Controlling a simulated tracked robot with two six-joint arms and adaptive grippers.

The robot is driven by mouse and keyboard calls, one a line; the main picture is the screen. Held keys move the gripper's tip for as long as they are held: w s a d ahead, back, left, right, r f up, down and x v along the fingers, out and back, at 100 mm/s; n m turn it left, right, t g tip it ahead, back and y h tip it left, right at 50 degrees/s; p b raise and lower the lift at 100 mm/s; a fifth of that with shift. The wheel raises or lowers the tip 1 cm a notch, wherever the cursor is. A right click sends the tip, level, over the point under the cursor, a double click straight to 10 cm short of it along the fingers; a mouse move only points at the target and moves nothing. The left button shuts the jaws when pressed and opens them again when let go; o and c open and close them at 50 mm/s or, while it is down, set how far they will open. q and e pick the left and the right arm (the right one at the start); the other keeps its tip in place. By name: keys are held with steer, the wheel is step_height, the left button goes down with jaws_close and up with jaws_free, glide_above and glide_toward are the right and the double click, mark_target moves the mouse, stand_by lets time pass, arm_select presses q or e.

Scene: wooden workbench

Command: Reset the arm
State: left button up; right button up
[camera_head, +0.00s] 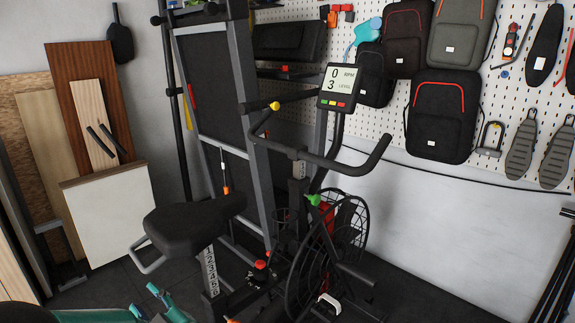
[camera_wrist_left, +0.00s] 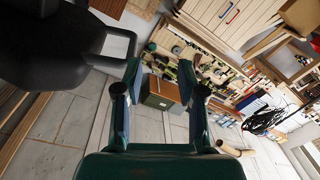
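My left gripper (camera_head: 144,299) shows at the bottom left edge of the head view, teal-green, low and to the left of an exercise bike. In the left wrist view its two fingers (camera_wrist_left: 159,72) stand apart with nothing held between them. My right gripper is in neither view. The bike's black seat (camera_head: 195,220) is above and to the right of the left gripper in the head view.
The exercise bike has a handlebar (camera_head: 325,158), a display (camera_head: 338,90) and a caged fan wheel (camera_head: 330,255). Wooden boards (camera_head: 88,90) and a white panel (camera_head: 112,215) lean at the left. Backpacks (camera_head: 442,115) hang on the pegboard. The wrist view shows a brown box (camera_wrist_left: 162,93) on the tiled floor.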

arm_select(q)
step_height(320, 180, down, 24)
steer(key=m+h, duration=0.7)
steer(key=s+d+f+m+g+h, duration=0.3)
steer(key=s+d+f+h, duration=0.3)
steer(key=f, duration=0.3)
steer(key=s+d+f+m+g+h, duration=0.2)
steer(key=s+d+g+h, duration=0.1)
steer(key=s+d, duration=0.35)
steer(key=s+d+f+m+g+h, duration=0.25)
steer(key=s+d+g, duration=0.2)
steer(key=s, duration=0.25)
step_height(320, 180, up, 17)
steer(key=p, duration=1.6)
steer(key=shift+s+d+t+p, duration=0.25)
steer(key=shift+d+t+p, duration=0.1)
steer(key=shift+d+p, duration=0.05)
